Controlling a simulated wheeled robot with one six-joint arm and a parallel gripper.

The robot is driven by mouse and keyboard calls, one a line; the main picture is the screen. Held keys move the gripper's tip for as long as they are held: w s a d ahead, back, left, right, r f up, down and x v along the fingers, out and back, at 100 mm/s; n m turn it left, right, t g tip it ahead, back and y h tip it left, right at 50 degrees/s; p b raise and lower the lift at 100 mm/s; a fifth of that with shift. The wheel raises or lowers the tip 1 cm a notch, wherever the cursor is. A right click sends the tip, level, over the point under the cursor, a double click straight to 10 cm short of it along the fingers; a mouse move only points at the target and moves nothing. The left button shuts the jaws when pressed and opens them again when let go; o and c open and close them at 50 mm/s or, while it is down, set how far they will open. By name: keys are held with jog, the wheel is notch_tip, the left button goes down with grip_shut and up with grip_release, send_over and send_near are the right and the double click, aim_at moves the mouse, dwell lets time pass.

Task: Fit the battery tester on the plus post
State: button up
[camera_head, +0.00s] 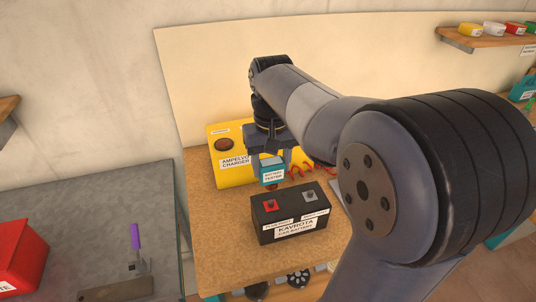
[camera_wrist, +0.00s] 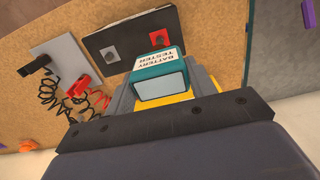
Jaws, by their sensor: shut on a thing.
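The battery tester (camera_head: 272,174) is a small teal block with a white label. My gripper (camera_head: 271,158) is shut on it and holds it above the bench, just behind the black car battery (camera_head: 290,225). The tester also shows between the jaws in the wrist view (camera_wrist: 160,80). The battery stands upright with a red post (camera_head: 270,204) on the left and a grey post (camera_head: 309,196) on the right; I take the red one as plus. The tester's underside is mostly hidden.
A yellow charger (camera_head: 230,172) stands behind the tester. Red coiled cable (camera_head: 322,170) lies to the right. In the wrist view a grey plate (camera_wrist: 58,58) carries black and red clamps. The wooden bench (camera_head: 222,235) is clear left of the battery. A grey table (camera_head: 80,225) stands left.

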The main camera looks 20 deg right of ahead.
aim_at(271, 180)
dwell(0.3)
jog(key=shift+f+b, duration=1.3)
jog(key=shift+f, duration=1.05)
jog(key=shift+p, duration=0.65)
jog(key=shift+f, duration=0.35)
jog(key=shift+f+b, duration=0.8)
jog(key=shift+f, duration=0.2)
jog(key=o, duration=1.1)
jog(key=shift+o, duration=0.2)
notch_tip(271, 180, up, 11)
jog(key=shift+f, duration=0.1)
